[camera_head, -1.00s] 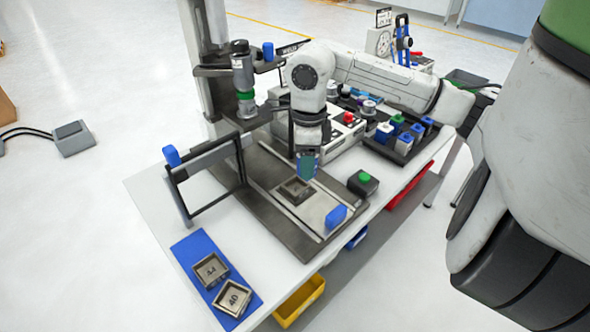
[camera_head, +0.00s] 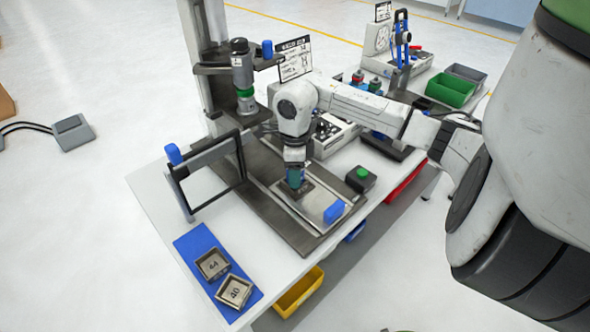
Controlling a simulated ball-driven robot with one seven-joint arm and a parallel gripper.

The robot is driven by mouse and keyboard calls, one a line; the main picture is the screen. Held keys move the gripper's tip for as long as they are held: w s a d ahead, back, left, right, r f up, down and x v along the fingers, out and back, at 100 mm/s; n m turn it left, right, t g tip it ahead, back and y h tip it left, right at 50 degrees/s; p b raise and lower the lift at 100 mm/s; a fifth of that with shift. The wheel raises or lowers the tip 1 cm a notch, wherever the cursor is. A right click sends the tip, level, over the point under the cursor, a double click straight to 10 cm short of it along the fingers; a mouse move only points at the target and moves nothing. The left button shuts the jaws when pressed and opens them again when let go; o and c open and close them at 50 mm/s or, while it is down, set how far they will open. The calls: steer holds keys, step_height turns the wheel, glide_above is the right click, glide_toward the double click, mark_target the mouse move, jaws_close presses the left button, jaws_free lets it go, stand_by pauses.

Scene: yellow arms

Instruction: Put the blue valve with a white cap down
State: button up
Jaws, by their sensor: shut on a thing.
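My gripper (camera_head: 295,178) points down at the square metal fixture (camera_head: 308,190) on the dark press base (camera_head: 254,205). A small blue-teal piece (camera_head: 295,176) shows at the gripper's tip, and the jaws are shut on it. I take it for the blue valve; its white cap cannot be made out here. The piece is at or just above the fixture, and I cannot tell whether it touches. My wrist and the piece cover part of the fixture.
A black box with a green button (camera_head: 361,178) and a blue block (camera_head: 334,212) stand right of the fixture. A black frame (camera_head: 208,175) rises on the left. A blue mat (camera_head: 193,243) at the front left holds two metal trays, 44 (camera_head: 213,264) and 40 (camera_head: 234,291).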

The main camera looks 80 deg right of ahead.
steer(key=shift+f, duration=0.1)
steer(key=shift+f, duration=0.1)
steer(key=o, duration=1.1)
steer(key=shift+c, duration=0.2)
step_height(320, 180, up, 12)
steer(key=shift+r+b, duration=0.25)
steer(key=shift+b, duration=0.65)
